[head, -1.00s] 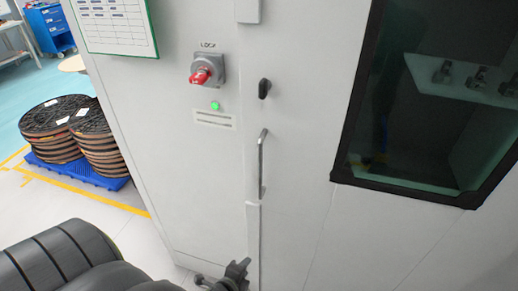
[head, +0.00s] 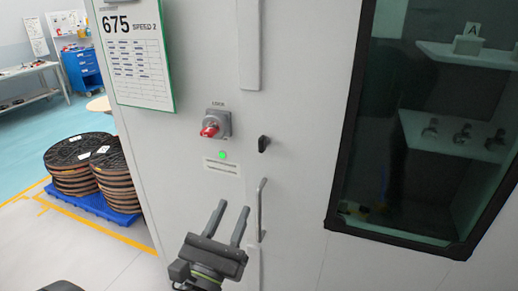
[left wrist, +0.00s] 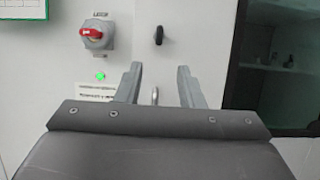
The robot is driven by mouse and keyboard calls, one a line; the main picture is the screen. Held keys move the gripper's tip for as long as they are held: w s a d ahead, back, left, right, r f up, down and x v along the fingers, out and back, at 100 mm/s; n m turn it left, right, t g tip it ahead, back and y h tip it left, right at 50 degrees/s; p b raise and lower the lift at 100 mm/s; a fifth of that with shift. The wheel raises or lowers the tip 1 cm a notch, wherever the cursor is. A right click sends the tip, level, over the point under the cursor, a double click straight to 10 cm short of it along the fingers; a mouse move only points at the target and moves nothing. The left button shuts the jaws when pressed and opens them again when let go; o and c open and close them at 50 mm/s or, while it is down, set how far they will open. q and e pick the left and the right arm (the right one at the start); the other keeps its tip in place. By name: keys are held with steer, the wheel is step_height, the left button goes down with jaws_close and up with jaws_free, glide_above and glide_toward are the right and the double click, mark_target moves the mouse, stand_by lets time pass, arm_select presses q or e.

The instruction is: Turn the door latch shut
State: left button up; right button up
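The door latch (head: 263,144) is a small dark knob on the white cabinet door, right of the red rotary switch. It also shows in the left wrist view (left wrist: 159,35), upright and above the gap between my fingers. My left gripper (head: 231,219) is open and empty, below and left of the latch and apart from it. In the left wrist view its two fingers (left wrist: 157,82) point at the door, with the handle's top between them in the picture. The metal door handle (head: 261,209) is upright below the latch. My right gripper does not show.
A red rotary switch (head: 210,129) on a grey box sits left of the latch, with a green light (head: 222,155) beneath. A dark window (head: 420,130) is at right. A chart (head: 138,60) hangs upper left. Stacked reels (head: 85,170) stand on a blue pallet at left.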

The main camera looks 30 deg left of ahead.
arm_select(q)
steer(key=b, duration=0.1)
glide_toward(260, 147)
steer(key=p+x, duration=0.3)
steer(key=x, duration=0.5)
steer(key=shift+w+r, duration=0.2)
steer(key=shift+w+a+r, duration=0.15)
steer(key=shift+w, duration=0.4)
steer(key=shift+c, duration=0.4)
steer(key=c, duration=0.7)
steer(key=shift+o, duration=0.2)
